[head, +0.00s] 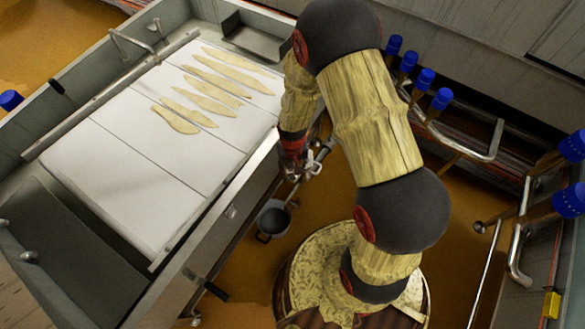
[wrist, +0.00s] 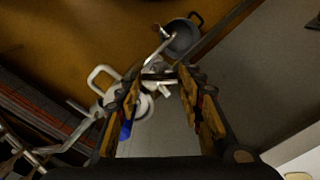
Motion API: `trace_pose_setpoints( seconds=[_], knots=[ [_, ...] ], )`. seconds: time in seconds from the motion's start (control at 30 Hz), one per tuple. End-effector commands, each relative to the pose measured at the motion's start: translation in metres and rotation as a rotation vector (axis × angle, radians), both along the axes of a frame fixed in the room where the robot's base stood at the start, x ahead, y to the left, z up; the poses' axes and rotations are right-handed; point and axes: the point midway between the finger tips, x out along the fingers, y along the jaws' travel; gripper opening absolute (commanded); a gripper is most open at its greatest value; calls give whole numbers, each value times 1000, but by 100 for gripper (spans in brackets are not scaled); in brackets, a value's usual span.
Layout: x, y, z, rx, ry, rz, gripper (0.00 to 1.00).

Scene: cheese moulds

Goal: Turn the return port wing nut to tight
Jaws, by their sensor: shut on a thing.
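My gripper (head: 297,165) is low beside the right side of the steel vat, partly hidden by my own arm. In the wrist view my gripper (wrist: 160,84) has its two fingers some way apart, shut on the return port wing nut (wrist: 158,76), which shows as a small pale metal piece between the fingertips. A pale round fitting (wrist: 144,106) lies just behind it. In the head view pale metal fittings (head: 314,164) show right next to the gripper, but the nut itself cannot be told apart. How tight it is cannot be seen.
A small grey pot (head: 272,219) is below the gripper, also in the wrist view (wrist: 181,38). The vat (head: 232,212) holds white slabs with pale strips on top. Pipes with blue handles (head: 425,79) line the right wall. The brown floor (head: 335,195) shows between.

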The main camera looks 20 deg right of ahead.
Motion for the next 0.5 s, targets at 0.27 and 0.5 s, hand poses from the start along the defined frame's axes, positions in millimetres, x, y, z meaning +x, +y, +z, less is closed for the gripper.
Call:
trace_pose_setpoints(
  seconds=[0.27,0.5],
  knots=[
    [0,0,2,0,1,-262,12],
    [0,0,1,-1,1,-483,12]
  ],
)
